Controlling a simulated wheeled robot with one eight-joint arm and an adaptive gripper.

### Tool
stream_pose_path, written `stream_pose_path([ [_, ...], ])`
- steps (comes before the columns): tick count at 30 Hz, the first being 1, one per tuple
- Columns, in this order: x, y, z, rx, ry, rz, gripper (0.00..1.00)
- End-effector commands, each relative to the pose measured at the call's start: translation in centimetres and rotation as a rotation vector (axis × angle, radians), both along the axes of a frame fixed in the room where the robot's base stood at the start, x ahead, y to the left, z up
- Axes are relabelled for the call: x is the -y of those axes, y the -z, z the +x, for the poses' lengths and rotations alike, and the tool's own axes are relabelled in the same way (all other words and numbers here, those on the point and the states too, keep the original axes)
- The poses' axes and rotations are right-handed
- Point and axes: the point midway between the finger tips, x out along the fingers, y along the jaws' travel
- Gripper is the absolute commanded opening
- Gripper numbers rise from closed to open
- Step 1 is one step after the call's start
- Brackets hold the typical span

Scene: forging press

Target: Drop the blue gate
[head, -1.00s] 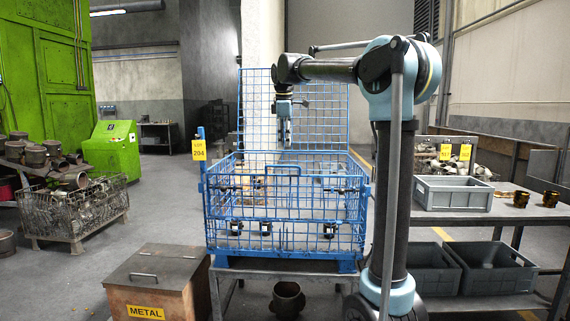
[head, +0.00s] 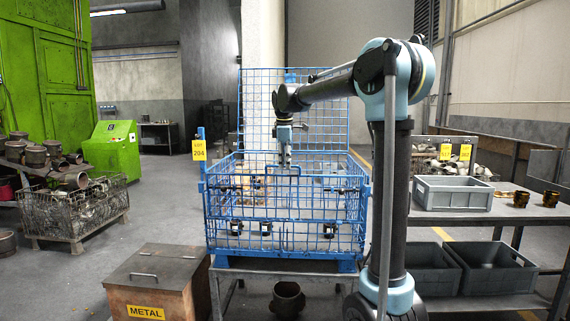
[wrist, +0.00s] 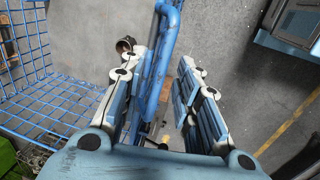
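The blue gate (head: 290,208) is the wire front panel of the blue cage (head: 213,258). It looks upright and raised. A blue bar handle (head: 268,168) stands at the top middle of the front; dark clamp-like fittings sit along the panel. My gripper (head: 285,160) points down just above or at this handle. In the wrist view my gripper (wrist: 164,62) is open, with a blue tube (wrist: 160,62) running between its fingers. The tube lies close to the left finger and a gap shows to the right finger. Contact is unclear.
A taller mesh panel (head: 325,110) stands at the cage's back. A yellow LOT 204 tag (head: 199,150) is on the left post. A METAL box (head: 150,285) stands front left. A grey crate (head: 452,193) rests on the right table.

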Motion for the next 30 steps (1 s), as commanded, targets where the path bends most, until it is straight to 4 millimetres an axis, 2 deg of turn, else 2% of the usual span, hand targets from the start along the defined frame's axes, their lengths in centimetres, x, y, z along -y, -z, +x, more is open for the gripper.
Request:
stream_pose_path([
  [1,0.0,0.0,0.0,0.000,0.000,0.000,0.21],
  [3,0.0,0.0,0.0,0.000,0.000,0.000,0.05],
  [4,0.0,0.0,0.0,0.000,0.000,0.000,0.00],
  [17,0.1,0.0,-0.5,0.019,0.000,-0.001,0.00],
  [26,0.6,0.6,-3.1,0.113,0.007,-0.005,0.00],
  [30,1.5,1.1,-4.7,0.183,0.018,-0.009,0.00],
])
